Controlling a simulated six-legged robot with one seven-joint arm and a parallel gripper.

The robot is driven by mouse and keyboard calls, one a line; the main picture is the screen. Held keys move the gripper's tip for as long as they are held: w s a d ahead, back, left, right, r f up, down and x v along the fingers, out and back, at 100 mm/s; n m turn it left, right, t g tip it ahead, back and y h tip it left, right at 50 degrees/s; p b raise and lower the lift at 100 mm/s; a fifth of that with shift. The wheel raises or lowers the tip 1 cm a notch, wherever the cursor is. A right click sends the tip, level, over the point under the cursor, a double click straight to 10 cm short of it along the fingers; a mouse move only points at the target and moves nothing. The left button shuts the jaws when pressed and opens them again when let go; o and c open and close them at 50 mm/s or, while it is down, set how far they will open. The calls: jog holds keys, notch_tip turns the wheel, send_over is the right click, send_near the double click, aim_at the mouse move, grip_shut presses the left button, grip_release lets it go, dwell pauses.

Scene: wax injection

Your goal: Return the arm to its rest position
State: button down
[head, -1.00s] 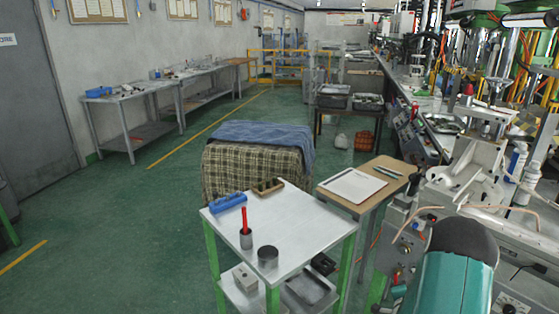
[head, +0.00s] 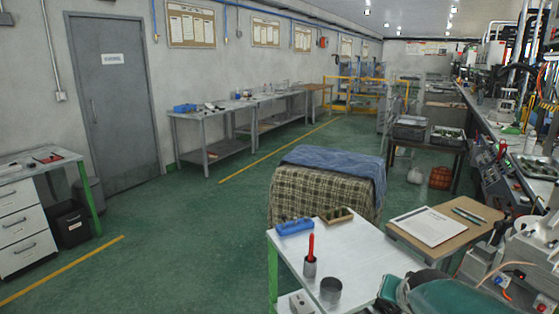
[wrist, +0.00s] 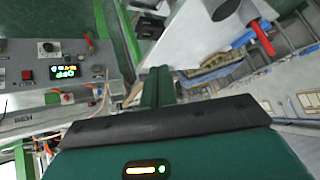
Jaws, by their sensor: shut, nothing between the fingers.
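My arm shows in the head view as a teal and dark part at the bottom right corner. My gripper (wrist: 158,86) shows in the wrist view, with its green fingers together and nothing between them. It points past a machine control panel (wrist: 60,80) on the left and a white table (wrist: 185,35) on the right. The fingertips do not show in the head view.
The white table (head: 350,250) holds a blue item (head: 294,226), a red-handled tool in a cup (head: 310,255) and a dark cup (head: 331,290). A wooden side table with paper (head: 426,226) and machines stand at right. Green floor (head: 190,235) is free at left.

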jog(key=s+a+r+n+g+y, duration=0.1)
jog(key=s+a+r+n, duration=0.1)
jog(key=s+a, duration=0.3)
jog(key=s+a+r+n+g+y, duration=0.1)
jog(key=s+a+n, duration=0.3)
jog(key=s, duration=0.7)
jog(key=shift+s+a+r+g, duration=0.3)
jog(key=shift+a+r, duration=0.35)
jog(key=shift+a, duration=0.15)
